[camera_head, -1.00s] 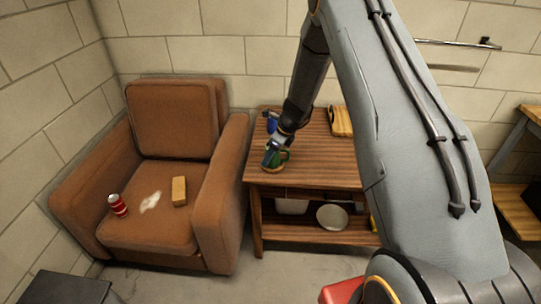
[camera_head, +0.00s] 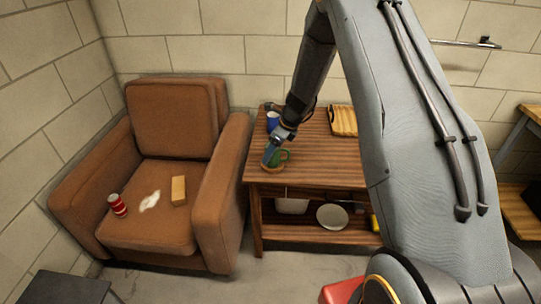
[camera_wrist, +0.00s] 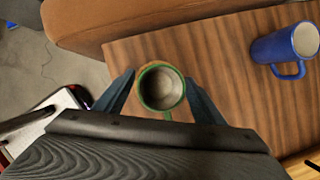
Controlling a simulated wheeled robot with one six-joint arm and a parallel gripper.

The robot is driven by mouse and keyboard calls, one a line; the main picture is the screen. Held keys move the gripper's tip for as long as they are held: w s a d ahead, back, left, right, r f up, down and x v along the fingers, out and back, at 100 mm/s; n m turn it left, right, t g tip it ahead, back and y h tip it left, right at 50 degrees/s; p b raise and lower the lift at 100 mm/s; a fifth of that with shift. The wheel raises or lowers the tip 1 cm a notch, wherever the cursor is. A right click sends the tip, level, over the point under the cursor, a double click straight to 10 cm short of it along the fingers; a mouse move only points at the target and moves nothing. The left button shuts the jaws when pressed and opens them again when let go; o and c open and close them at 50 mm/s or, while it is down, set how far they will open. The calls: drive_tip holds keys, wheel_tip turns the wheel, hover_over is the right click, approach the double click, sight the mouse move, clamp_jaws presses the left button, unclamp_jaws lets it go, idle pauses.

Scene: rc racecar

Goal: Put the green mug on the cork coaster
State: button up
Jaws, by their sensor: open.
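The green mug (camera_head: 281,156) stands near the front left corner of the wooden table, on the cork coaster (camera_head: 274,169). In the wrist view I look down into the empty green mug (camera_wrist: 161,88), with a brown edge of the coaster (camera_wrist: 149,65) showing behind it. My gripper (camera_wrist: 159,82) is open, with one finger on each side of the mug and a small gap visible to each finger. In the head view my gripper (camera_head: 268,155) partly hides the mug's left side.
A blue mug (camera_head: 272,120) stands farther back on the table (camera_head: 315,170); it also shows in the wrist view (camera_wrist: 285,48). A wooden board or tray (camera_head: 343,121) lies at the back. The brown armchair (camera_head: 170,225) is close to the table's left side. A bowl (camera_head: 332,217) sits on the lower shelf.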

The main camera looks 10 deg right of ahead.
drive_tip(key=v, duration=0.9)
drive_tip(key=s+a+r+n+g+h, duration=0.1)
drive_tip(key=s+r+n, duration=0.2)
drive_tip(key=s+n, duration=0.5)
drive_tip(key=s+r+n+g+h, duration=0.1)
drive_tip(key=s+r+n, duration=0.2)
drive_tip(key=s+n, duration=0.6)
drive_tip(key=s+a+r+n+h, duration=0.1)
drive_tip(key=s+r+n, duration=0.2)
drive_tip(key=s+n, duration=0.6)
drive_tip(key=s, duration=0.7)
drive_tip(key=shift+s+a+r+g+b, duration=0.2)
drive_tip(key=shift+s+a+g+b, duration=0.1)
drive_tip(key=shift+g+b, duration=0.1)
